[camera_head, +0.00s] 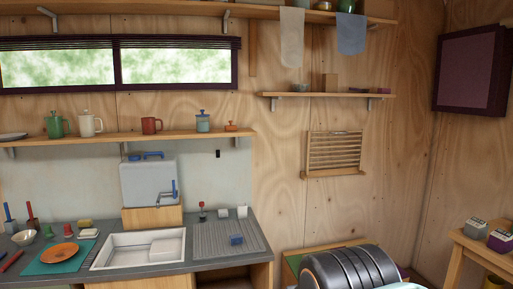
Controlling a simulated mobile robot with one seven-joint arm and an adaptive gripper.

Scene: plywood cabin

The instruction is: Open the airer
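The airer (335,151) is a light wooden rack of horizontal slats on the plywood wall, right of centre. It lies flat or nearly flat against the wall. A thicker wooden bar runs along its bottom edge and stands out slightly. My gripper is not in view. A dark rounded part at the bottom, below the airer, looks like a link of my arm, but no fingers show.
A shelf (330,95) with small items is above the airer, and cloths (351,33) hang higher up. The sink counter (205,262) is at left. A small wooden table (480,249) stands at right. The wall beside the airer is bare.

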